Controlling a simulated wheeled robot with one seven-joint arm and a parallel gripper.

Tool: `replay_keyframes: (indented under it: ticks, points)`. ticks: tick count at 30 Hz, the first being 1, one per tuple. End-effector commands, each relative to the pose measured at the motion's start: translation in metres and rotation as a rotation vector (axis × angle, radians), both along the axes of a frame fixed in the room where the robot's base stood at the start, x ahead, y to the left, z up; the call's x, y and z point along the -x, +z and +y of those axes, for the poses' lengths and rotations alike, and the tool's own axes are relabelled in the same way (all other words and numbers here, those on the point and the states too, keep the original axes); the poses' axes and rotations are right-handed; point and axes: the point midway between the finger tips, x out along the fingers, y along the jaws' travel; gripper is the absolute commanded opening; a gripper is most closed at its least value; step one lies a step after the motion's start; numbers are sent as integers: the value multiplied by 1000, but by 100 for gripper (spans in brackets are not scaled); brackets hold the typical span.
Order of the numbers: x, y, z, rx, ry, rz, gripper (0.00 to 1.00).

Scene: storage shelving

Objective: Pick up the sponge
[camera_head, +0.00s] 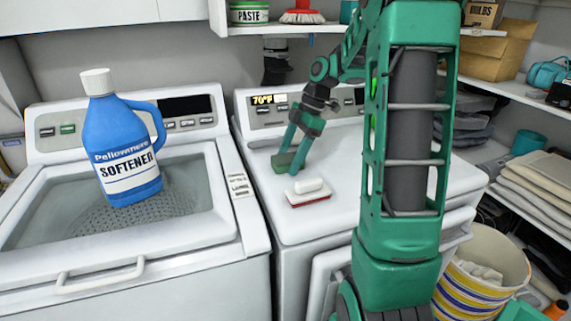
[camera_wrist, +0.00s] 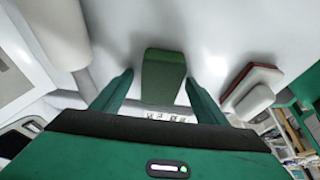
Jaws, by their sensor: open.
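A dark green block that looks like the sponge (camera_head: 281,160) lies on the white top of the right-hand machine. In the wrist view the green sponge (camera_wrist: 163,78) sits between the two fingers of my gripper (camera_wrist: 159,79). A gap of white surface shows on either side of it, so the fingers appear not to touch it. In the head view my gripper (camera_head: 289,160) points down at the sponge, open, and its fingers partly hide the sponge.
A white and red scrubber-like object (camera_head: 308,191) lies just in front of the sponge; it shows at right in the wrist view (camera_wrist: 252,92). A blue softener bottle (camera_head: 127,150) stands on the left washer. The machine's control panel (camera_head: 268,102) rises behind. A striped basket (camera_head: 478,285) stands at lower right.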

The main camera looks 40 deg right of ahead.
Motion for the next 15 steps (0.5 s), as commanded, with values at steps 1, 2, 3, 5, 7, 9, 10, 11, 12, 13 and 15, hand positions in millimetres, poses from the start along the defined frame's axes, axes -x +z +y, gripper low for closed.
replay_keyframes:
  ticks: [1,2,3,5,7,9,10,11,12,13,15]
  points:
    - [0,0,0,0,0,0,67]
    - [0,0,0,0,0,0,67]
    - [0,0,0,0,0,0,60]
    - [0,0,0,0,0,0,46]
    - [0,0,0,0,0,0,29]
    - [0,0,0,0,0,0,24]
    - [0,0,0,0,0,0,24]
    - [0,0,0,0,0,0,24]
    - [0,1,0,0,0,0,24]
    - [0,1,0,0,0,0,24]
    - [0,1,0,0,0,0,24]
